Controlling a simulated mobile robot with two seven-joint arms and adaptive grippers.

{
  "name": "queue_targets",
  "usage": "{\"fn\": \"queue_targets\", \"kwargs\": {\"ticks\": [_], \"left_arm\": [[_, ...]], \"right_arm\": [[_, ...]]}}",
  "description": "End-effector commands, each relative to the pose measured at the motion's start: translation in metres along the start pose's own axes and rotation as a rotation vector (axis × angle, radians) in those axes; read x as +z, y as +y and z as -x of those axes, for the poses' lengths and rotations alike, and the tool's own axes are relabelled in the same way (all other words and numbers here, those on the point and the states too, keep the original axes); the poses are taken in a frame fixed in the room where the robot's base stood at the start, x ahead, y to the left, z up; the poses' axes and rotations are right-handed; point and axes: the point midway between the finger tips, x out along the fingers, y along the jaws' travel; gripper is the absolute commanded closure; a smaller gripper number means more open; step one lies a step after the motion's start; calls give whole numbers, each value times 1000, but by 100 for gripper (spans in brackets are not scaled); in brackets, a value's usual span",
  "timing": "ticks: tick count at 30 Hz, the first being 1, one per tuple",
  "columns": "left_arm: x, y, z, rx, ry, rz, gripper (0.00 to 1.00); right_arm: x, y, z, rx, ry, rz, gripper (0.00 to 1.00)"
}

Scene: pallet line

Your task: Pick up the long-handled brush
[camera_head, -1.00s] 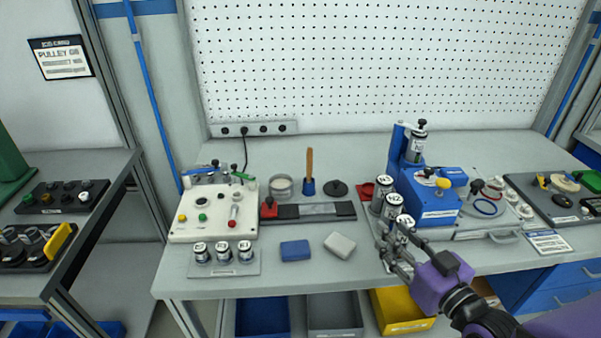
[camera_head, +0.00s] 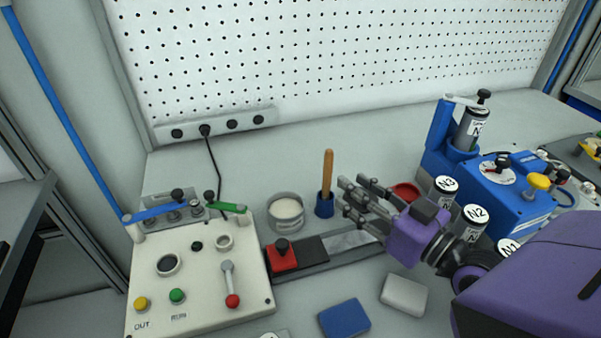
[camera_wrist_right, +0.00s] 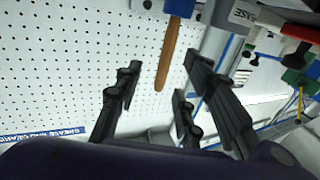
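The long-handled brush (camera_head: 328,170) stands upright with its wooden handle up and its lower end in a blue cup (camera_head: 324,206). In the right wrist view its handle (camera_wrist_right: 169,52) appears between my spread fingers, its free end near the fingertips. My right gripper (camera_head: 346,195) is open and empty, just right of the blue cup in the head view, its fingers pointing left toward the handle. It also shows in the right wrist view (camera_wrist_right: 158,84). I cannot tell the exact gap to the handle. My left gripper is not in view.
A round tin (camera_head: 285,212) stands left of the cup. A rail with a red block (camera_head: 283,255) lies in front. The control panel (camera_head: 199,281) is at left. N-labelled canisters (camera_head: 474,218) and a blue press (camera_head: 497,196) stand at right. The pegboard (camera_head: 340,60) rises behind.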

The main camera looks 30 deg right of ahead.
Motion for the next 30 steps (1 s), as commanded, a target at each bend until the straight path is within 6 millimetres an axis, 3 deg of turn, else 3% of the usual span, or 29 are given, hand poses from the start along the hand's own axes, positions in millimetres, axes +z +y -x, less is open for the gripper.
{"fn": "queue_targets", "kwargs": {"ticks": [8,19,28,30], "left_arm": [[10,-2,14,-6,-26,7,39],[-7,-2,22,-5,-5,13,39],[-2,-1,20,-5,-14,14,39],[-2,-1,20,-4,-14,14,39]], "right_arm": [[-5,-1,-26,0,6,-1,64],[-8,-8,-72,0,6,-1,64],[-5,-8,-76,0,1,1,64],[-5,-8,-76,0,1,1,72]]}}
